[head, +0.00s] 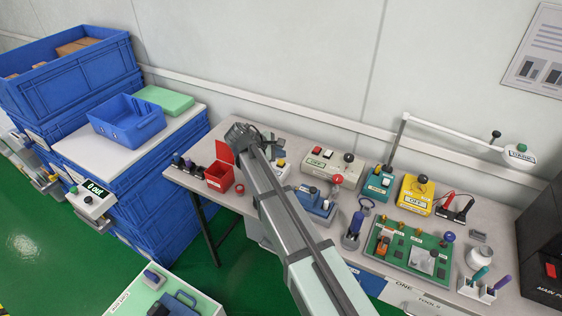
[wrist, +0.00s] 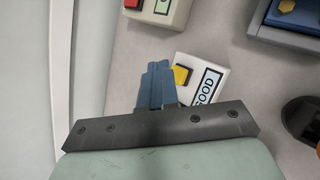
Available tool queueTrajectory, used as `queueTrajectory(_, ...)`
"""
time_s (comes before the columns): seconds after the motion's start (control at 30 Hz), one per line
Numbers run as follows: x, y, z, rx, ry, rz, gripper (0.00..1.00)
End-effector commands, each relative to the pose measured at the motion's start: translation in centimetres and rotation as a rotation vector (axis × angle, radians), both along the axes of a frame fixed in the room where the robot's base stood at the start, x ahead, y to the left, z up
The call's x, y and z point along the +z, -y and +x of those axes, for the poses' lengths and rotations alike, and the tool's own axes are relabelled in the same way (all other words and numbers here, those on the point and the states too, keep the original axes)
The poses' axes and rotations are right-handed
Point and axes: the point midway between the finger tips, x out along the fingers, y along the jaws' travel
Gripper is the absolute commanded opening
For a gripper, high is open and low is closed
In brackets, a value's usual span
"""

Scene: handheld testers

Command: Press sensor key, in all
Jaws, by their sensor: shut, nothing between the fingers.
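My gripper (wrist: 157,68) is shut and empty in the wrist view, its blue-grey fingers pressed together. Just right of the fingertips is a small white tester (wrist: 213,76) with a label reading GOOD and a square yellow key (wrist: 181,75). The fingers appear beside the key; whether they touch the tester cannot be told. In the head view my arm partly hides the same tester (head: 280,169) on the bench. No key there is legibly marked as a sensor key.
A white lamp (head: 455,134) overhangs the right side.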

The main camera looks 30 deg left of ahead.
Motion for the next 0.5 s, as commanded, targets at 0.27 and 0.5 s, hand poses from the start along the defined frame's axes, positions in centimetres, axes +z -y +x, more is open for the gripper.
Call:
queueTrajectory(0.27, 1.0, 0.0, 0.0, -0.001, 0.0, 0.001, 0.0)
queueTrajectory(0.5, 2.9, 0.0, 0.0, -0.001, 0.001, 0.001, 0.0)
